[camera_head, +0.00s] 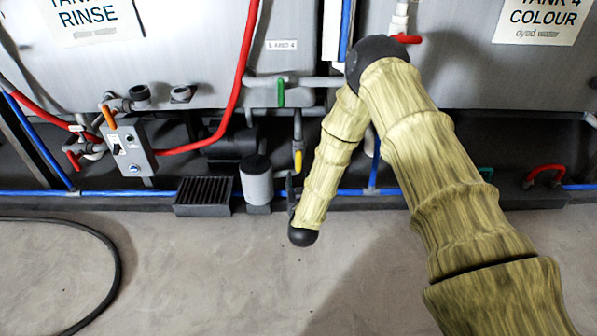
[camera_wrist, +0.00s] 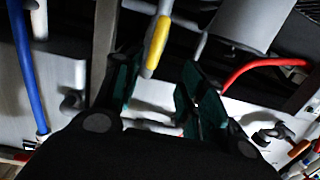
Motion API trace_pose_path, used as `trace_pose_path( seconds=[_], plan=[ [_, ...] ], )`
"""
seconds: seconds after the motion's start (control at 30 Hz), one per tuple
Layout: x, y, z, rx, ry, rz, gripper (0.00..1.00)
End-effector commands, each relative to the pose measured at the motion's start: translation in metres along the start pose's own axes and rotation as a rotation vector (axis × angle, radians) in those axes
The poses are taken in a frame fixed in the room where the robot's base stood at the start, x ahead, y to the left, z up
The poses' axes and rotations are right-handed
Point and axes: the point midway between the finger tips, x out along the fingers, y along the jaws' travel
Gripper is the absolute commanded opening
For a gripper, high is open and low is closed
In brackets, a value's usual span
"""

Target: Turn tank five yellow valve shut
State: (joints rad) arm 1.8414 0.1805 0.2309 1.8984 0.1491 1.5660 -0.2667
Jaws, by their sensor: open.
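A yellow valve handle (camera_head: 298,160) hangs down on a grey vertical pipe below the tanks, just above my wrist in the head view. In the wrist view the yellow handle (camera_wrist: 157,46) is a slanted lever whose lower end lies between my fingers in the picture. My gripper (camera_wrist: 157,82) is open, with dark green pads on either side of the lever. I cannot tell whether a pad touches it. In the head view my gripper is mostly hidden by my sleeved forearm. The rinse tank (camera_head: 190,70) is at left; its number is cut off.
A green handle (camera_head: 281,92) sits above the yellow one. A grey canister (camera_head: 257,181) and a black grate (camera_head: 203,191) stand left of my wrist. A red hose (camera_head: 240,75), blue pipe (camera_head: 120,193) and control box (camera_head: 129,148) are near.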

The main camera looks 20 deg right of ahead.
Motion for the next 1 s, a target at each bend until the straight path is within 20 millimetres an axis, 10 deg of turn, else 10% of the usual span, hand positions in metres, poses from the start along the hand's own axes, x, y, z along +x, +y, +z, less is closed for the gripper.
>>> trace_pose_path(
  seconds=[1.0],
  plan=[
    [0.113, 0.006, -0.005, 0.008, 0.095, 0.04, 0.41]
  ],
)
